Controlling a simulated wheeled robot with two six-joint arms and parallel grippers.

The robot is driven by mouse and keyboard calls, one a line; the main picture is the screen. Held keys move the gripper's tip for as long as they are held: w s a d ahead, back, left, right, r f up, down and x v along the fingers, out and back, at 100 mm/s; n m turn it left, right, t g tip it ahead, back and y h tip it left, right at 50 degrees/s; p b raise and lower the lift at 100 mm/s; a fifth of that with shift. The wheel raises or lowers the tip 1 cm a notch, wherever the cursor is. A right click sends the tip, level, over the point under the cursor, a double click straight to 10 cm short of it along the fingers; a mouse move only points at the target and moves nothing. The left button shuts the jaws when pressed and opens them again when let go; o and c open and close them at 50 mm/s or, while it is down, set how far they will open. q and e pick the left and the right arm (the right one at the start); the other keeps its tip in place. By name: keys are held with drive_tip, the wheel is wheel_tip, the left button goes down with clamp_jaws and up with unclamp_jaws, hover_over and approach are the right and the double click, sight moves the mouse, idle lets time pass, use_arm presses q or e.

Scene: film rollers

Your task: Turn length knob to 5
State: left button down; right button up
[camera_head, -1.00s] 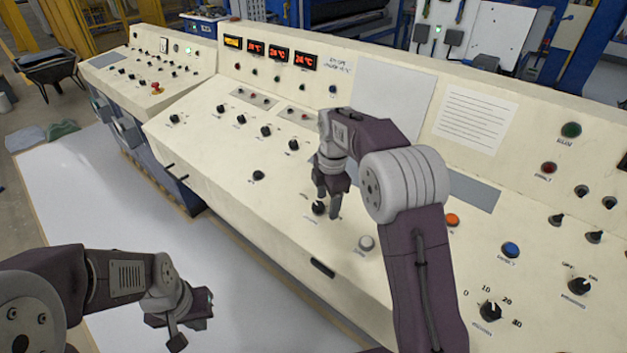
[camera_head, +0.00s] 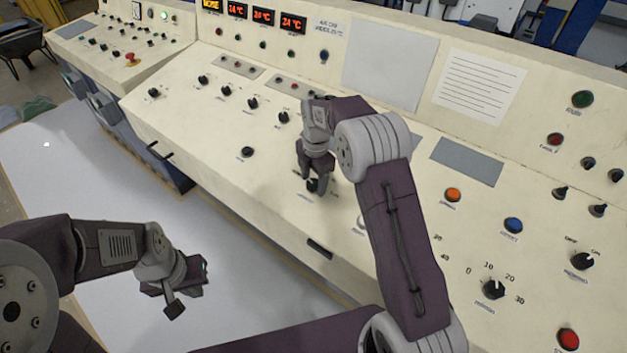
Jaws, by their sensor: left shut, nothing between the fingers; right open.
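My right gripper (camera_head: 314,184) is open and points down at a small black knob (camera_head: 313,187) on the cream sloped console. Its fingers are on either side of this knob and partly hide it; I cannot tell whether they touch it. The knob's label is too small to read, so I cannot confirm that it is the length knob or see its setting. My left gripper (camera_head: 188,291) is shut and empty, low at the left, away from the console controls.
The console (camera_head: 215,125) carries several other black knobs, an orange button (camera_head: 453,195), a blue button (camera_head: 513,225) and a numbered dial (camera_head: 493,289). A black handle (camera_head: 319,248) is on its front edge. My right forearm covers part of the panel's middle.

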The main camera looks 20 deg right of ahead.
drive_tip(key=shift+w+f, duration=0.15)
drive_tip(key=shift+w, duration=0.1)
drive_tip(key=c, duration=0.7)
clamp_jaws()
